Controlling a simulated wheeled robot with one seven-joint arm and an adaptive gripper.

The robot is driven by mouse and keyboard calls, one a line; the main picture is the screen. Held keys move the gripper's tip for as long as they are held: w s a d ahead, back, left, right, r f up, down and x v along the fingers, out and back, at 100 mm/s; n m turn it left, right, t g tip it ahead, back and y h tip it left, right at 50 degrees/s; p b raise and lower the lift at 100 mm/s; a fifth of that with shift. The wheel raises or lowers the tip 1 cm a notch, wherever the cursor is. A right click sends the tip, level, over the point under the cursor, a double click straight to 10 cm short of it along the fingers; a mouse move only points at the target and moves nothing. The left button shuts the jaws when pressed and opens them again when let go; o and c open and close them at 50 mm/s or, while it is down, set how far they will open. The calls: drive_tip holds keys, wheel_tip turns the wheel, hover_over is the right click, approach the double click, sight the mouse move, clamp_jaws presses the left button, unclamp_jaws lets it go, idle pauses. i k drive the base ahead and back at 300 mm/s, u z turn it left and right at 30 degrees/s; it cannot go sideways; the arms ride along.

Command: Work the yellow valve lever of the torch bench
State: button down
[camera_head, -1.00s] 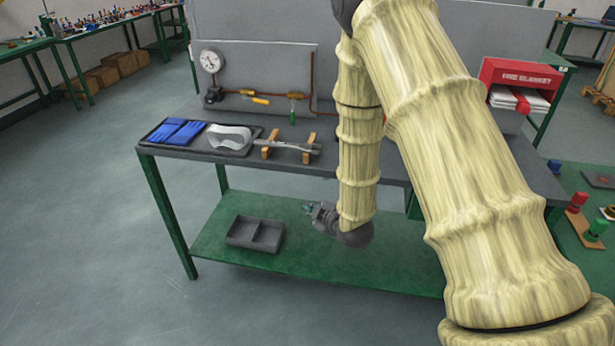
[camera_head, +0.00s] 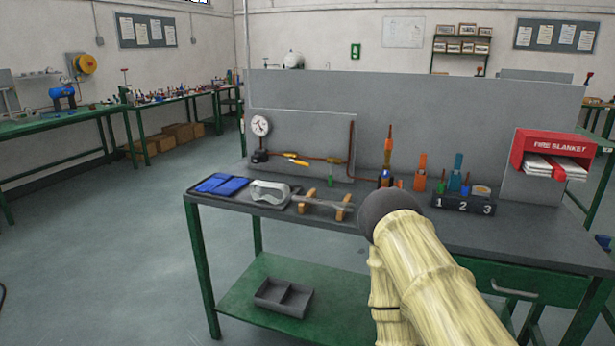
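The yellow valve lever (camera_head: 300,162) sits on the copper pipe (camera_head: 318,156) along the back panel of the torch bench (camera_head: 395,230). It lies nearly along the pipe, tilted slightly down to the right. A round white gauge (camera_head: 260,126) stands left of it. A second valve with a green lever (camera_head: 331,179) hangs down from the pipe further right. My arm rises in the lower right, in front of the bench. My gripper is not visible now, so its state and its distance from the lever cannot be seen.
Upright torches and a numbered block (camera_head: 463,204) stand right. A red fire blanket box (camera_head: 551,145) is at far right. Floor left of the bench is clear.

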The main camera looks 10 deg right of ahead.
sight(287, 159)
drive_tip(key=z, duration=0.45)
drive_tip(key=i, duration=1.1)
drive_tip(key=u, duration=0.45)
